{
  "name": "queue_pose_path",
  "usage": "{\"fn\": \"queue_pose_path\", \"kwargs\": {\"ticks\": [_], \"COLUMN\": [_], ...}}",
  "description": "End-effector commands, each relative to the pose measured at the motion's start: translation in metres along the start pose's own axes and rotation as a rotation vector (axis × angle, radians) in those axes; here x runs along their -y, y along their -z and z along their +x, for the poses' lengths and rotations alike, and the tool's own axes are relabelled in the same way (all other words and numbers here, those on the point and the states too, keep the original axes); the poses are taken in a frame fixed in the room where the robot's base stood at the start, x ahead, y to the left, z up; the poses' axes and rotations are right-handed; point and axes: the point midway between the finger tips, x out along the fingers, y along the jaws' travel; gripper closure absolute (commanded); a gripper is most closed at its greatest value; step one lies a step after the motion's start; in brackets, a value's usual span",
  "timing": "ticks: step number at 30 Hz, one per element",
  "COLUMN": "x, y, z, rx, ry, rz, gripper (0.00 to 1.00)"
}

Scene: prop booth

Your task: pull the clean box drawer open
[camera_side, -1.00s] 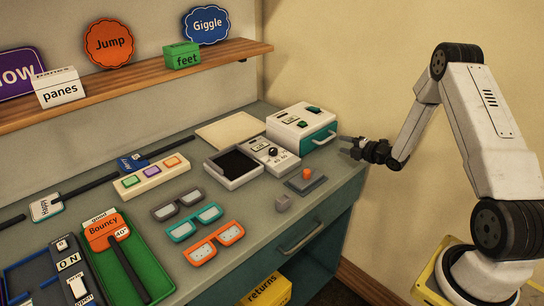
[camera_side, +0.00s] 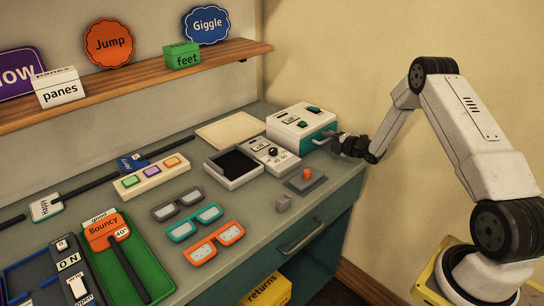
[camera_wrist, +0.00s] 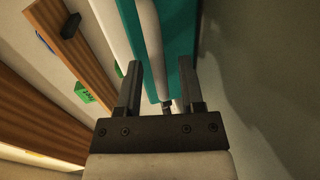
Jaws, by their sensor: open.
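A pale bar handle (camera_side: 322,139) is on that front. My gripper (camera_side: 336,142) is right at the handle. In the wrist view the teal front (camera_wrist: 179,30) fills the upper middle. The handle (camera_wrist: 149,42) runs lengthwise between the two fingers of my open gripper (camera_wrist: 160,65). I cannot tell whether a finger touches it.
A grey device with a dial (camera_side: 270,152), a black-lined tray (camera_side: 250,180) and a small panel with an orange knob (camera_side: 307,174) sit in front of the box. The wooden shelf (camera_side: 225,57) runs along the back wall.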

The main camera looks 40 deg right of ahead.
Motion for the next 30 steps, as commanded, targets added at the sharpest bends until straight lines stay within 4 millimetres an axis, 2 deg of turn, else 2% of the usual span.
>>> {"fn": "queue_pose_path", "kwargs": {"ticks": [12,14,15,17,30], "x": [0.0002,0.0002,0.0002,0.0002,0.0003], "y": [0.0,0.0,0.0,0.0,-0.0001], "z": [0.0048,0.0047,0.0047,0.0047,0.0045], "rx": [0.001,0.001,0.001,0.001,0.001], "ry": [0.0,0.0,0.0,0.0,0.001], "rz": [0.001,0.001,0.001,0.0,0.001], "gripper": [0.51,0.7,0.83,1.0,1.0]}}
